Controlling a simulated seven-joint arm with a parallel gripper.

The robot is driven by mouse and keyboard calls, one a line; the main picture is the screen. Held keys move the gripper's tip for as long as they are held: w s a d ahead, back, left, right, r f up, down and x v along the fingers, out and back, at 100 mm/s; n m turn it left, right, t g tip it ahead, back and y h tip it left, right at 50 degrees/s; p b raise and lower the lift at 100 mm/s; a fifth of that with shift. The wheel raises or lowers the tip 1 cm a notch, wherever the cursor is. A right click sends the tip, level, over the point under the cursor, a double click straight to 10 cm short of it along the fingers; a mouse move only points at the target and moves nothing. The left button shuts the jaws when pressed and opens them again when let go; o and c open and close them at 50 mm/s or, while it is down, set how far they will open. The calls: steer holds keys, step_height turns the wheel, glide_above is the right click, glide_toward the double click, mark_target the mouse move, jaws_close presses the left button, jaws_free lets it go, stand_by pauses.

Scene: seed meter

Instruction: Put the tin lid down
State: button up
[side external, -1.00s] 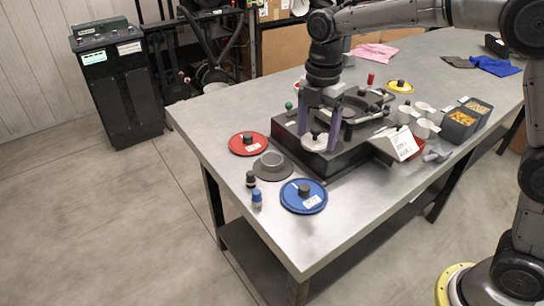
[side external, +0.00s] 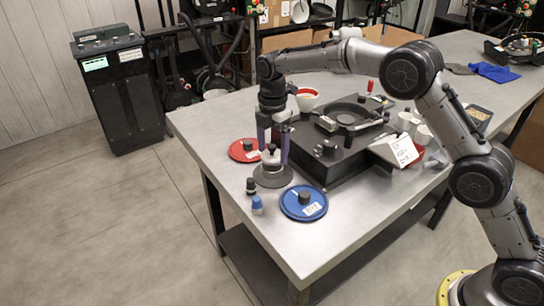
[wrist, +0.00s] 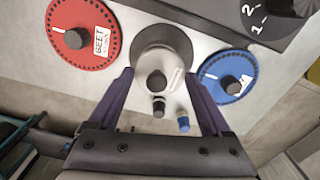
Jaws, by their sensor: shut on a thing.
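The tin lid (side external: 267,160) is pale grey and round, with a dark knob on top. It also shows in the wrist view (wrist: 145,63), with a white label at its right. My gripper (side external: 274,157) is shut on the lid, with one purple finger on each side of it. The lid is over the dark grey round tin (side external: 273,180) with a wide brim, between the red and blue discs. In the wrist view the tin's brim (wrist: 163,32) shows beyond the lid. I cannot tell whether the lid touches the tin.
A red disc (side external: 244,151) lies behind left of the tin and a blue disc (side external: 303,203) in front right. A black-capped bottle (side external: 251,187) and a blue-capped bottle (side external: 257,205) stand close in front. The black seed meter (side external: 325,160) is to the right. The table's front left corner is clear.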

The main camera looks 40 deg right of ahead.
mark_target(272, 151)
steer(key=shift+w+f, duration=0.1)
steer(key=shift+f, duration=1.35)
steer(key=shift+f, duration=0.25)
steer(key=o, duration=1.1)
steer(key=shift+o, duration=0.2)
steer(key=shift+r, duration=0.1)
step_height(272, 151, up, 14)
steer(key=shift+s+a, duration=0.25)
steer(key=shift+s, duration=0.05)
